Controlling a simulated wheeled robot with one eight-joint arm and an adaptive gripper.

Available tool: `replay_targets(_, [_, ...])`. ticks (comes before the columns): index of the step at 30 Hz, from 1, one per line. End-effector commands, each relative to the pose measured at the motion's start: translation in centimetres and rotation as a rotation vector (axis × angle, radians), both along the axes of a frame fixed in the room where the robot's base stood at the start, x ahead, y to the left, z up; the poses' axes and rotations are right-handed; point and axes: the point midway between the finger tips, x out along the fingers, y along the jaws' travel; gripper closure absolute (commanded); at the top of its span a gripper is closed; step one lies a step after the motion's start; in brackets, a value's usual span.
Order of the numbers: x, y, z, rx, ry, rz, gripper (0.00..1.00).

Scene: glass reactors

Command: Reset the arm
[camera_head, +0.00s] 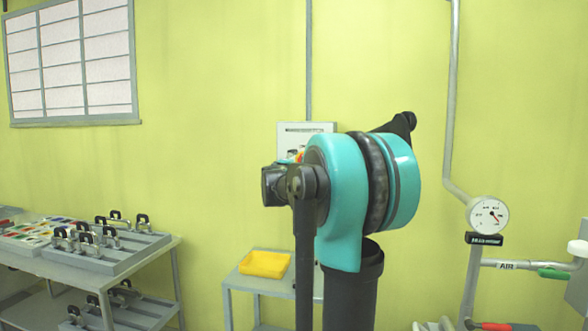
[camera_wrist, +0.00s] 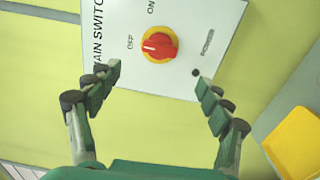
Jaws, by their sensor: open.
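My gripper (camera_wrist: 155,72) shows in the wrist view with its two green fingers spread wide and nothing between them. Ahead of it is a white main switch panel (camera_wrist: 205,40) on the wall, with a red rotary knob (camera_wrist: 158,46) on a yellow ring. The knob lies beyond the fingertips and appears apart from them. In the head view my teal and black arm (camera_head: 345,195) stands in the middle and covers much of the panel (camera_head: 300,128); my gripper is hidden there.
A yellow tray (camera_head: 264,264) sits on a small grey table (camera_head: 240,283) below the panel. At left, a bench (camera_head: 95,263) carries clamp fixtures. At right are a pressure gauge (camera_head: 487,215), wall pipes and an air line with a green handle (camera_head: 553,274).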

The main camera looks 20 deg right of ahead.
Motion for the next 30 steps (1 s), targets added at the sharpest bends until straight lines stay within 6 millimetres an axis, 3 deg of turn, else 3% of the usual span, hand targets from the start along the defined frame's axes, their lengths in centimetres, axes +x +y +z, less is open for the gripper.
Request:
replay_targets(7, [-0.5,-0.1,-0.7,0.025,-0.002,-0.009,0.21])
replay_targets(11, [-3.4,-0.4,-4.3,0.154,-0.008,-0.058,0.21])
replay_targets(16, [-10.0,-0.2,-13.3,0.444,0.009,-0.169,0.21])
replay_targets(20, [-15.4,1.2,-20.5,0.662,0.048,-0.247,0.21])
replay_targets(26, [-23.8,5.2,-30.9,0.976,0.148,-0.353,0.21])
replay_targets(30, [-29.9,9.2,-37.3,1.183,0.244,-0.412,0.21])
